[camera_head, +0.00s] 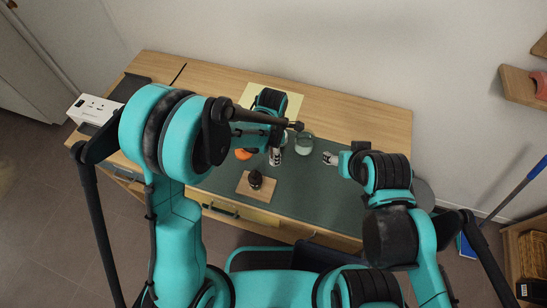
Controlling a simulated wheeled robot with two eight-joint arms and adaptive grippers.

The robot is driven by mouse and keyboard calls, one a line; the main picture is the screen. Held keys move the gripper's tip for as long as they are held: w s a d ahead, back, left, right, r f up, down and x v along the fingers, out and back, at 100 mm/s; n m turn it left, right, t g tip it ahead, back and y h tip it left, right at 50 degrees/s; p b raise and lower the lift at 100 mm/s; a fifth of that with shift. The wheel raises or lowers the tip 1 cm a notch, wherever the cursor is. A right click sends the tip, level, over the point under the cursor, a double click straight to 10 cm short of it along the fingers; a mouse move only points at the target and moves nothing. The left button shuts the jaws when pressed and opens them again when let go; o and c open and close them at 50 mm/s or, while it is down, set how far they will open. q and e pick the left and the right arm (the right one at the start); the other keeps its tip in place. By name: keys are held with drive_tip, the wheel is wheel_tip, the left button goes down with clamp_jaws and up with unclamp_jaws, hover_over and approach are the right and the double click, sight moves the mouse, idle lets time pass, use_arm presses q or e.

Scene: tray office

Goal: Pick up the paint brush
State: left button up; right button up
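I cannot make out the paint brush in the head view; it may be hidden behind my arms or too small to tell. My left gripper (275,157) appears over the green desk mat (318,190), left of a glass jar (303,143). My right gripper (330,158) is over the mat to the right of the jar, apart from it. Both grippers are small and partly covered by my arms, so I cannot tell whether their fingers are open or shut.
An orange object (243,154) is partly hidden by my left arm. A dark round object (255,179) sits on a wooden board (268,193) near the desk's front. Yellow paper (292,102) lies at the back. The desk's back right (385,118) is clear.

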use_arm(q)
drive_tip(key=shift+f, duration=0.85)
drive_tip(key=shift+r, duration=0.1)
drive_tip(key=shift+c, duration=0.7)
clamp_jaws()
drive_tip(key=shift+r, duration=0.1)
wheel_tip(320, 180, up, 4)
drive_tip(key=shift+r+p, duration=0.2)
drive_tip(key=shift+p, duration=0.85)
drive_tip(key=s+d+r+p, duration=0.2)
drive_tip(key=d+r, duration=0.4)
drive_tip(key=d, duration=0.5)
drive_tip(key=shift+s+d+r+p, duration=0.2)
drive_tip(key=shift+s+p, duration=0.2)
drive_tip(key=shift+p, duration=0.15)
